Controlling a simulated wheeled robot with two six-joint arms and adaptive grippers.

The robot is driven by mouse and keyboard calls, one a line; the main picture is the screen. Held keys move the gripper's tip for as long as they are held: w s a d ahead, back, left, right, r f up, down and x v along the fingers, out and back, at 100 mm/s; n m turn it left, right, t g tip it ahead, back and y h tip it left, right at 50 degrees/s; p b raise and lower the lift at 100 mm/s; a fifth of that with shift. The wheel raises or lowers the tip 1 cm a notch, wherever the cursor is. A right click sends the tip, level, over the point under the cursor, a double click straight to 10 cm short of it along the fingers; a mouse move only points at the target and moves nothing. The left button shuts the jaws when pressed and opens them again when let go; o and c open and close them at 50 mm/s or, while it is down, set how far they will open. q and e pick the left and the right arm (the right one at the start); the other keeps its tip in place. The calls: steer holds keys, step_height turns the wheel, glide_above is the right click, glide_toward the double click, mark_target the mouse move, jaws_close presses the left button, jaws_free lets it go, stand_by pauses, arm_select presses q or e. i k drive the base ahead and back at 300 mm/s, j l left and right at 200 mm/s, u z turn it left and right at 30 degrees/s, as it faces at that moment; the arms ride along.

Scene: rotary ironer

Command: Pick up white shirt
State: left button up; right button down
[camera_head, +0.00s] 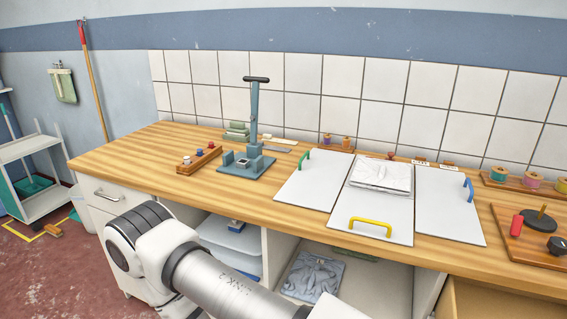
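A folded white cloth (382,174), which looks like the white shirt, lies flat at the far end of the middle panel of a white folding board (372,212) on the wooden worktop. Several layers show at its near edge. The board's panels lie flat, with a green handle (303,161) at left, a yellow handle (370,227) at the near edge and a blue handle (468,189) at right. One arm of mine crosses the bottom of the view, below the worktop's front edge. Neither gripper is in view.
A blue-grey press (247,160) with an upright lever and a wooden block with knobs (199,159) stand left of the board. Spools (533,180) and a wooden base with a red handle (516,225) are at right.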

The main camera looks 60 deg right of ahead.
mark_target(382, 172)
steer(key=i+z, duration=0.45)
steer(key=i+j+z, duration=0.2)
steer(key=z, duration=0.25)
steer(key=i+j+z, duration=0.6)
steer(key=z, duration=0.3)
steer(key=j, duration=0.1)
